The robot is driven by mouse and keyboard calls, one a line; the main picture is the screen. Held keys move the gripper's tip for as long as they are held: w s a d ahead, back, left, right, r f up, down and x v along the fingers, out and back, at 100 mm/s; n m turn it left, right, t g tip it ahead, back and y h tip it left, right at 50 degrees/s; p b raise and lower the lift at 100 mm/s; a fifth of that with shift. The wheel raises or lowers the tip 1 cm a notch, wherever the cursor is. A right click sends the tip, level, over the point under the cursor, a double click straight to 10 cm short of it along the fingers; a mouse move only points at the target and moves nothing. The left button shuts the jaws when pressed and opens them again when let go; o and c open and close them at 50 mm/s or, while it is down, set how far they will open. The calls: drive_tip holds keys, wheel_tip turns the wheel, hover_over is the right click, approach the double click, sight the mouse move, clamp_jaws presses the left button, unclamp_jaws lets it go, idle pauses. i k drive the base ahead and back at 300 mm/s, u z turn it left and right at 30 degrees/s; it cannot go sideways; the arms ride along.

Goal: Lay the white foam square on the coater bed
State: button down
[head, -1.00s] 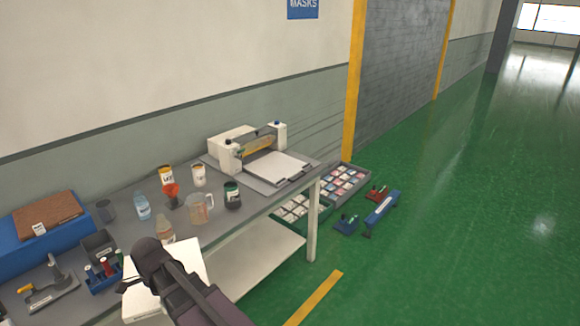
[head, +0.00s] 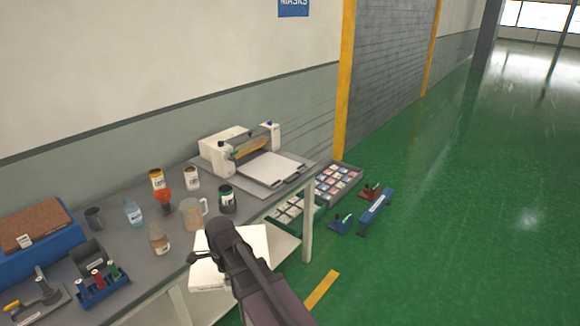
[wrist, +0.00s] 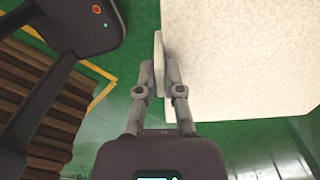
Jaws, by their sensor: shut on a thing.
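The white foam square (head: 257,240) is held by my gripper (head: 215,250) at the front edge of the bench in the head view. In the wrist view my gripper (wrist: 163,65) is shut on the left edge of the foam square (wrist: 240,60), which spreads to the right above the green floor. My arm hides part of the foam in the head view. The coater, a white machine with a roller, stands at the bench's far right end. Its flat pale bed (head: 268,168) faces right and front, apart from the foam.
A blue tool rack (head: 103,287) is at front left. Sample trays (head: 338,183) and a blue-handled tool (head: 374,212) lie on the floor at right.

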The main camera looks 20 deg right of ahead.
sight(271, 168)
drive_tip(key=u, duration=0.1)
drive_tip(key=k, duration=0.15)
drive_tip(key=z, duration=2.2)
drive_tip(key=i, duration=2.2)
